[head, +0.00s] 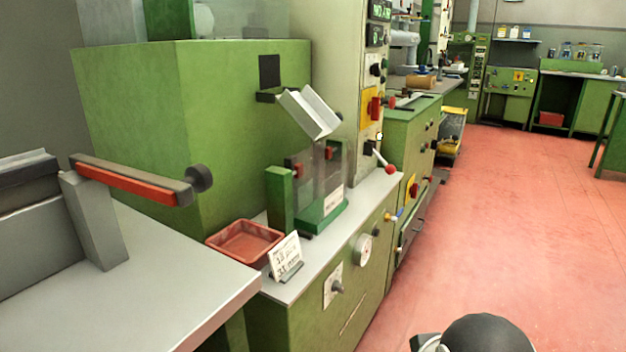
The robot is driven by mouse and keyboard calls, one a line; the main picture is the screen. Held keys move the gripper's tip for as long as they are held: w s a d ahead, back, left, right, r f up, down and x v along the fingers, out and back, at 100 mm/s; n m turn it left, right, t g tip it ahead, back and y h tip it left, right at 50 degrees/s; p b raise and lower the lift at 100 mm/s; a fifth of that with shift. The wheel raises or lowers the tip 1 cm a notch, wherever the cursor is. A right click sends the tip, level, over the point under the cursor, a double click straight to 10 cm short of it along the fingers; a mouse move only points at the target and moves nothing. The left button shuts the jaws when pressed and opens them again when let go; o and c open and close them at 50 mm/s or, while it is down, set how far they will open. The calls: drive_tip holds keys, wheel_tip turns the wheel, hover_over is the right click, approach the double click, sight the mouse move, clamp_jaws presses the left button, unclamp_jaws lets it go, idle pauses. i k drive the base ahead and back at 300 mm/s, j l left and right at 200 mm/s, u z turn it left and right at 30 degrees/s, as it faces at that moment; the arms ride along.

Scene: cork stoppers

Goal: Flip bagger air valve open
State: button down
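A small valve with a blue part (391,217) and a yellowish part sits on the front face of the green bagger cabinet (318,318), near its right end, just below the grey top. It is too small to tell whether it is open or closed. A round white gauge (365,249) is to its left on the same face, and a plate with a dark knob (337,287) is further left. A dark rounded part of my arm shows at the bottom edge, well below and apart from the valve. My gripper's fingers do not show.
A red tray (244,242) and a small written card (286,256) sit on the cabinet's left end. A red-knobbed lever (389,169) sticks out above its right end. A grey table (130,300) is at the left. The red floor (500,220) at the right is clear.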

sight(394, 219)
drive_tip(key=l+u, duration=0.2)
drive_tip(key=l, duration=0.25)
drive_tip(key=k+l+u, duration=0.1)
drive_tip(key=l+u, duration=0.15)
drive_tip(key=l, duration=0.25)
drive_tip(key=k+l+u, duration=0.2)
drive_tip(key=l, duration=0.25)
drive_tip(key=l+u, duration=0.2)
drive_tip(key=l, duration=0.25)
